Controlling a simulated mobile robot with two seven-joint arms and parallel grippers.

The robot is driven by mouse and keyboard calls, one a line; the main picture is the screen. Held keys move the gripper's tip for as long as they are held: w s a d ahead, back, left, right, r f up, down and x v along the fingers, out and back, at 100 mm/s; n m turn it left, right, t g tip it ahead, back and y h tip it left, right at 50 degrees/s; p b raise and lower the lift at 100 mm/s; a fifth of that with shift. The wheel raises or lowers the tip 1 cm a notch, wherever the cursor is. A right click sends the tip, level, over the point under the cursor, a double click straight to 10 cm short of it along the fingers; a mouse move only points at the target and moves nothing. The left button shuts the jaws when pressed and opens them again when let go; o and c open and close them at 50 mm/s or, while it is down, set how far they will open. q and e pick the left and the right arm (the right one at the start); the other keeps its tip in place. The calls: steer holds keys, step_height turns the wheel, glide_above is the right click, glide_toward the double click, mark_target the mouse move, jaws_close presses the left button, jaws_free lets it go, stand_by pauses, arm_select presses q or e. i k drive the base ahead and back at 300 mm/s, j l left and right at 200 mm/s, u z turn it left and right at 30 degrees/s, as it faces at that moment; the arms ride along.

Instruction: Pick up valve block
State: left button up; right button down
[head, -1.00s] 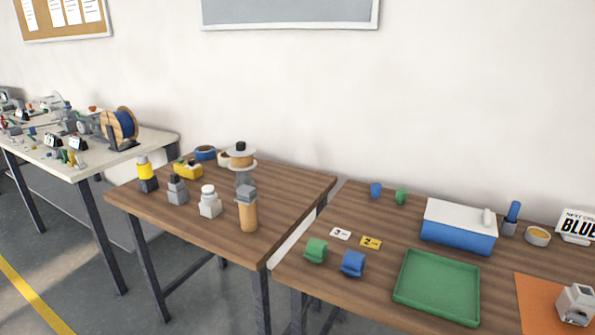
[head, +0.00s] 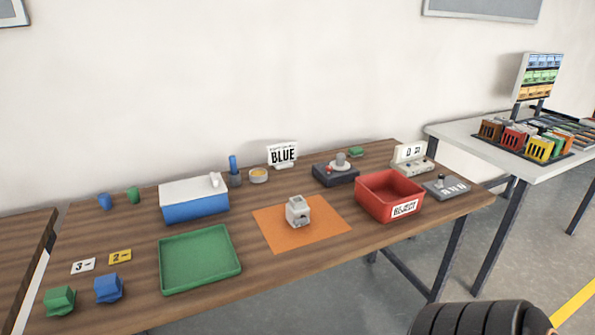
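A small grey-white block (head: 298,212) with a dark round opening sits upright on an orange mat (head: 270,237) in the middle of the wooden table; it looks most like the valve block, though no label shows. A blue block (head: 108,289) and a green block (head: 59,301) lie at the table's front left. Neither of my grippers is in view.
A green tray (head: 199,287) lies left of the mat, and a red REJECT bin (head: 376,205) stands to its right. A dark device (head: 335,175) stands beyond the mat.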

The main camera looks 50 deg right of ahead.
mark_target(298, 206)
steer(key=z, duration=1.65)
